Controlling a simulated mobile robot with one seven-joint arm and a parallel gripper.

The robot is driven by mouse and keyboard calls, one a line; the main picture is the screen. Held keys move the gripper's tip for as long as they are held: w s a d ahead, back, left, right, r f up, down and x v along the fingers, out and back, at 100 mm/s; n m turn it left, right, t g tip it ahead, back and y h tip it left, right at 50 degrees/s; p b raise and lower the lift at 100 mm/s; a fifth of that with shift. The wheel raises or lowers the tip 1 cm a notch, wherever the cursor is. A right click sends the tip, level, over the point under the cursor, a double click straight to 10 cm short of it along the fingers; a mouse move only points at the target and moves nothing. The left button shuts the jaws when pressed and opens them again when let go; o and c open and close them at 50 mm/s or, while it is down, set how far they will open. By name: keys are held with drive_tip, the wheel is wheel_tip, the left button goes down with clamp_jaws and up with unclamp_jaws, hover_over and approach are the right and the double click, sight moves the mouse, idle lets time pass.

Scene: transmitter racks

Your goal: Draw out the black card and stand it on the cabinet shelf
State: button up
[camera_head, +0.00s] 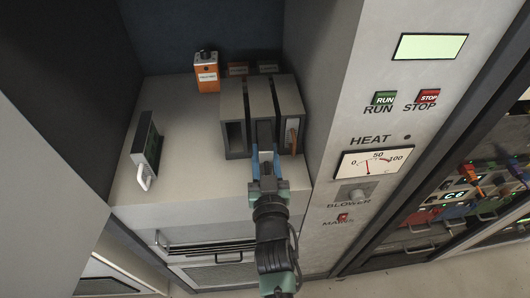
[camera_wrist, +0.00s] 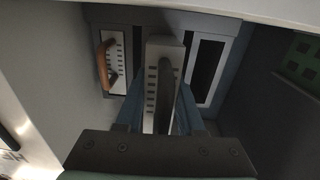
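The black card (camera_wrist: 152,95) has a pale face with small slots and a black handle (camera_wrist: 166,85). It sits in the middle of the grey rack (camera_head: 236,142) and sticks out partway, nearer to the wrist camera than its neighbour. It also shows in the head view (camera_head: 265,132). My gripper (camera_head: 266,155) has its blue fingers on either side of the card, against its edges, and looks shut on it. The card's rear is hidden inside the rack. The cabinet shelf (camera_head: 195,180) is pale and mostly bare left of the rack.
A dark card with a white handle (camera_head: 148,145) stands on the shelf at the left. An orange box (camera_head: 207,74) stands behind. A card with an orange-brown handle (camera_head: 291,136) fills the rack's right slot; the left slot (camera_head: 235,137) is empty. The control panel (camera_head: 370,130) rises at right.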

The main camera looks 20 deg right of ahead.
clamp_jaws()
drive_tip(key=shift+s, duration=0.3)
drive_tip(key=shift+v, duration=2.6)
drive_tip(key=shift+s, duration=0.2)
drive_tip(key=shift+v, duration=1.55)
drive_tip(key=shift+r, duration=0.15)
